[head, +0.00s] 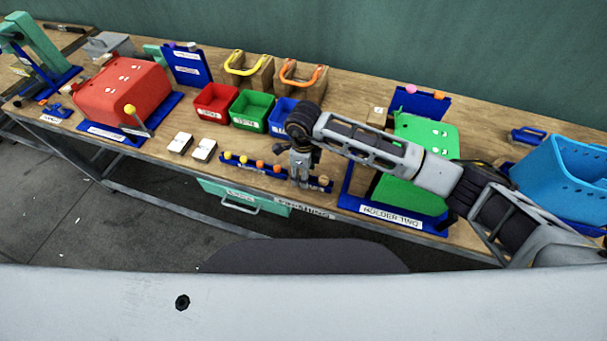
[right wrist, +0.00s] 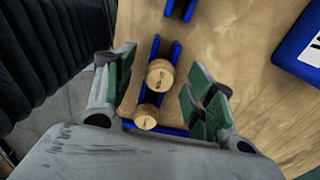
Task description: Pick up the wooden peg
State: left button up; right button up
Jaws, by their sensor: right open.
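Two round wooden peg tops show in the right wrist view: a larger, nearer-looking wooden peg (right wrist: 160,74) and a second wooden peg (right wrist: 146,116) below it in the picture. Both stand in a blue rack (right wrist: 176,50). My right gripper (right wrist: 160,86) is open, its green-padded fingers on either side of the pegs with gaps visible. In the head view my right gripper (head: 301,184) points down over the right part of the rack and hides some of it. One wooden peg top (head: 323,181) shows just right of it. My left gripper is out of view.
Several yellow and orange knobs (head: 260,164) stand along the rack left of the gripper. Red (head: 215,103), green (head: 249,112) and blue bins (head: 281,114) stand behind. A green press (head: 429,135) is at right, a red press (head: 123,92) at left. The table's front edge is close.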

jog(key=c, duration=0.9)
jog(key=shift+o, duration=0.2)
jog(key=shift+r, duration=0.15)
notch_tip(320, 180, up, 10)
jog(key=b, duration=0.2)
dwell(0.6)
